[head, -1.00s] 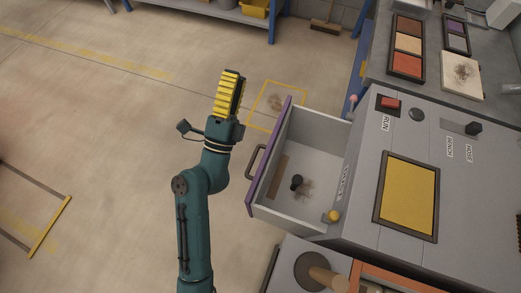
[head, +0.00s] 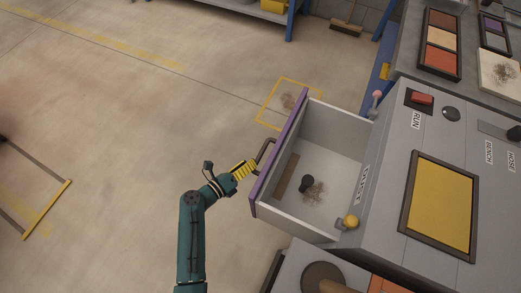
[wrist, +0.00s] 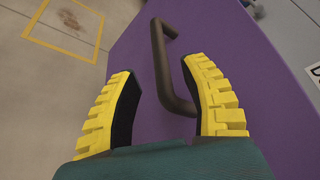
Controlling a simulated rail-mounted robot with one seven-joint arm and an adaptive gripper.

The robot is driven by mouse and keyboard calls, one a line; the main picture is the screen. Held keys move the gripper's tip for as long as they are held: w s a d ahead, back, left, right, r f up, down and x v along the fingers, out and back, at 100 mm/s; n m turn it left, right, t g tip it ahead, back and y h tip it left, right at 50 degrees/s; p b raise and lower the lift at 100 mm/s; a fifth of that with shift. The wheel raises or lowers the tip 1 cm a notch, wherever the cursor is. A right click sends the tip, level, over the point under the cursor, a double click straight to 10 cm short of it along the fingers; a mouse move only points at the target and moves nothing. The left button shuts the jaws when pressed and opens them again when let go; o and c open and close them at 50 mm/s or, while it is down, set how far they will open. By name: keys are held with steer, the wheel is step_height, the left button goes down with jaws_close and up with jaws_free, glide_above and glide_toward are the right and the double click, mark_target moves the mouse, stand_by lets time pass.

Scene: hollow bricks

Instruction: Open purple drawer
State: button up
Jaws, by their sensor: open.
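The purple drawer (head: 279,151) stands pulled out of the grey machine, with its inside in view. A dark knob-like item (head: 306,184) and a brown strip lie on its floor. Its dark bar handle (head: 264,152) is on the purple front. My gripper (head: 248,168) is at the handle's near end. In the wrist view, my gripper (wrist: 165,95) is open, its two yellow ridged fingers spread in front of the purple front (wrist: 220,40). The handle (wrist: 166,70) runs between the fingers, closer to the right one. I cannot tell whether it touches that finger.
The grey machine (head: 390,190) with a red RUN switch (head: 421,98) and a yellow panel (head: 440,205) is on the right. A yellow knob (head: 348,222) sits beside the drawer. The floor on the left is mostly clear.

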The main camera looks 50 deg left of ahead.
mark_target(260, 154)
steer(key=b+x, duration=0.2)
steer(key=x, duration=0.3)
steer(key=shift+w+f, duration=0.2)
steer(key=shift+w, duration=0.55)
steer(key=shift+s, duration=0.1)
jaws_close()
